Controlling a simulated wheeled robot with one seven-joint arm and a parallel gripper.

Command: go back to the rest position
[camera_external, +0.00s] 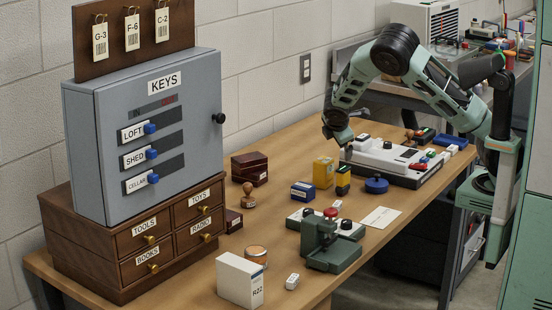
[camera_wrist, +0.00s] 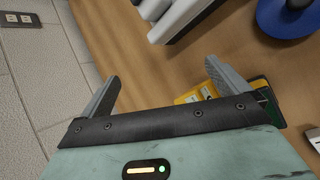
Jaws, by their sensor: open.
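My gripper (camera_external: 338,132) hangs over the back part of the wooden table, near the wall, just left of a white console (camera_external: 385,158). My arm arches from the right over the table's far end.
A grey key cabinet (camera_external: 145,140) stands on a wooden drawer unit (camera_external: 130,245) at left. Stamps, boxes, a blue round object (camera_external: 376,185) and a green press (camera_external: 330,248) crowd the table (camera_external: 400,218). A green locker (camera_external: 530,240) borders the right.

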